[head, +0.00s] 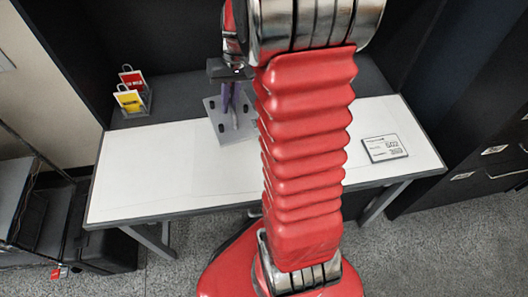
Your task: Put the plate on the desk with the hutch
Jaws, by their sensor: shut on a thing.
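The plate (217,116) is a grey square piece with several dark round spots. It shows left of my red arm, over the back edge of the white top of the desk with the hutch (150,180). My gripper (233,100) reaches down to the plate from above, with purplish fingers shut on it. My arm hides the plate's right side. I cannot tell whether the plate touches the desk or is held just above it. The hutch's dark back and shelf stand behind the white top.
Red and yellow tags (131,92) stand in a holder at the back left. A small white sign (384,148) lies at the right of the desk top. The white top's left part is clear. Dark cabinets (480,165) stand at right; a dark case (100,235) is at lower left.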

